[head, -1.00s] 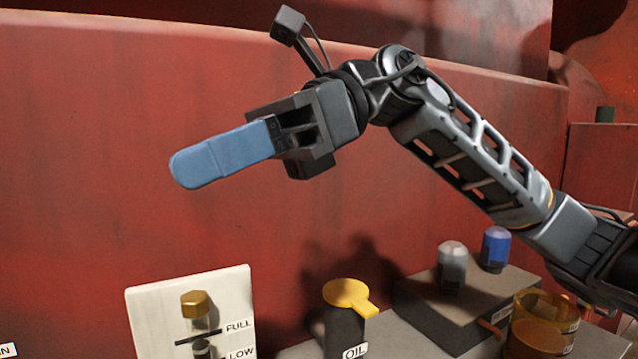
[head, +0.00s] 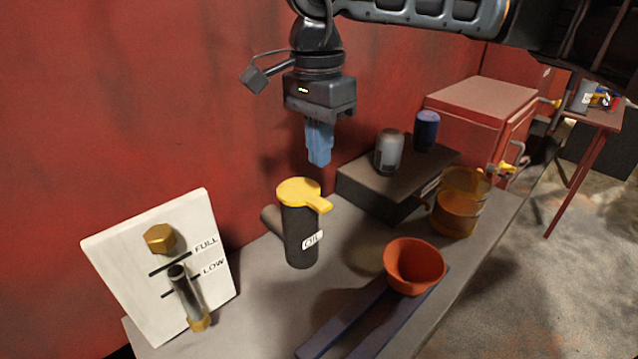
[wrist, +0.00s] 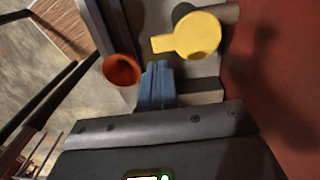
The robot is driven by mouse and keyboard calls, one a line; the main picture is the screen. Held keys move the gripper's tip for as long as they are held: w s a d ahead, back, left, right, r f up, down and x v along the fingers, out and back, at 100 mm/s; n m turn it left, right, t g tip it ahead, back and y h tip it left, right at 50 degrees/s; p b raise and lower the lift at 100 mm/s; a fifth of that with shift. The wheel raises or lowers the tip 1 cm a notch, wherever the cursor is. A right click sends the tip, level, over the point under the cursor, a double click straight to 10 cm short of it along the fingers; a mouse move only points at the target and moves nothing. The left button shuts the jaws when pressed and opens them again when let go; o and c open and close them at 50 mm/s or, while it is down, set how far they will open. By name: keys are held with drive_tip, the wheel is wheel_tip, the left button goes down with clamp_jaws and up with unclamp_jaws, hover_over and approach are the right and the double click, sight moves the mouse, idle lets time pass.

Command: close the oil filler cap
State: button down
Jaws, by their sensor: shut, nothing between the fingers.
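The yellow oil filler cap (head: 299,192) lies flat across the top of the dark filler neck (head: 299,235) labelled OIL, its tab pointing to the right. In the wrist view the cap (wrist: 198,34) shows as a yellow disc with its tab to the left, beyond my fingertips. My gripper (head: 320,160) points down with its blue fingers shut and empty. It is above and slightly right of the cap in the head view, apart from it. The fingers also show in the wrist view (wrist: 157,75). Whether the cap is fully seated I cannot tell.
A white FULL/LOW gauge board (head: 110,262) stands left. An orange funnel (head: 414,266) sits at the right on a dark blue strip (head: 345,325). A grey-capped bottle (head: 389,152), a blue one (head: 427,130) and an amber jug (head: 460,203) are behind. A red wall is close behind.

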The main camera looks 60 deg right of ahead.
sight(322, 206)
wheel_tip(322, 206, down, 8)
drive_tip(key=shift+s+r+p, duration=0.1)
drive_tip(key=shift+r+p, duration=0.05)
drive_tip(key=shift+p, duration=0.55)
drive_tip(key=f+b, duration=0.1)
drive_tip(key=b, duration=0.2)
drive_tip(key=shift+f, duration=0.1)
drive_tip(key=shift+s+a+f+t+b, duration=0.1)
drive_tip(key=shift+s+f+t+b, duration=0.25)
drive_tip(key=shift+b, duration=0.55)
drive_tip(key=shift+w+r, duration=0.1)
